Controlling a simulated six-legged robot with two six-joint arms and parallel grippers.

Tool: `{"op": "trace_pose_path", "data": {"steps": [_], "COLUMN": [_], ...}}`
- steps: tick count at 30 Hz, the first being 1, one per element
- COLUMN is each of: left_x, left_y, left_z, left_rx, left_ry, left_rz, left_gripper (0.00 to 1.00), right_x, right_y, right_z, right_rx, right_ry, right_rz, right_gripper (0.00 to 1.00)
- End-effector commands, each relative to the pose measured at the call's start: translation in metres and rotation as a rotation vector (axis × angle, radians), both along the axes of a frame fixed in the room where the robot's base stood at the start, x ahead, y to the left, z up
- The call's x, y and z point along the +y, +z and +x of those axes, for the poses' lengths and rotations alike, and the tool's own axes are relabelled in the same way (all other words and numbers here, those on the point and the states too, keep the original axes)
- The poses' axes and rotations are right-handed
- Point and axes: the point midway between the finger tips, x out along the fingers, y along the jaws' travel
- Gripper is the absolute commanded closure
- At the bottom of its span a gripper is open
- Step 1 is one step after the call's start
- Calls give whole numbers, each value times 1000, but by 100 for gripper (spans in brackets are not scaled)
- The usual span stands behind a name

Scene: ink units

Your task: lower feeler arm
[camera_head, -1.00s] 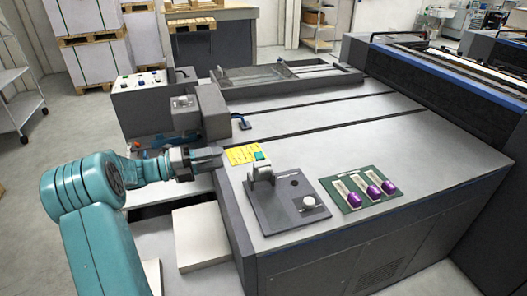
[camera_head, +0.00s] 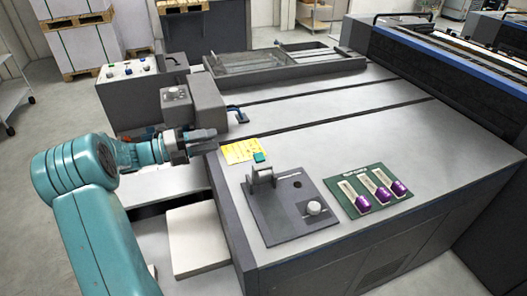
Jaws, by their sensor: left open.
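A grey upright bracket with a teal-green top (camera_head: 261,168) stands on a dark grey plate (camera_head: 268,214) on the machine's near top corner. It may be the feeler arm, but I cannot tell for sure. A small blue handle (camera_head: 237,113) also sticks out beside the grey block at the machine's left edge. My left gripper (camera_head: 205,136) is open and empty, in front of that block. It is left of and behind the bracket, apart from it, near a yellow label (camera_head: 243,150). My right gripper is not in view.
The dark plate also carries a round light knob (camera_head: 314,207). A green board (camera_head: 356,204) with several purple-ended pieces lies to its right. A control box with buttons (camera_head: 128,70) is at the far left. The grey machine top (camera_head: 340,135) is mostly clear.

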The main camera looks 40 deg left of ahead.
Motion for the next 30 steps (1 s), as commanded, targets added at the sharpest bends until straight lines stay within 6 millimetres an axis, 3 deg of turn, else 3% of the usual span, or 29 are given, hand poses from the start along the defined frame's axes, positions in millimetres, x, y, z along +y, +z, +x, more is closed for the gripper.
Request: {"op": "trace_pose_path", "data": {"steps": [2,3,20,26,30], "left_x": [0,-1,-2,-6,-18], "left_y": [0,-15,-101,-100,-99], "left_z": [0,-1,-1,10,34], "left_rx": [0,1,0,-1,-1], "left_ry": [0,0,0,-2,-4], "left_rz": [0,-2,-1,-1,-1], "left_gripper": [60,60,60,60,60], "right_x": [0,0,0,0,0], "right_y": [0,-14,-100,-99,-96], "right_z": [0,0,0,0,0], "right_rx": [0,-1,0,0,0], "right_ry": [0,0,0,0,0], "right_rz": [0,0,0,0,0], "right_gripper": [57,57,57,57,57]}}
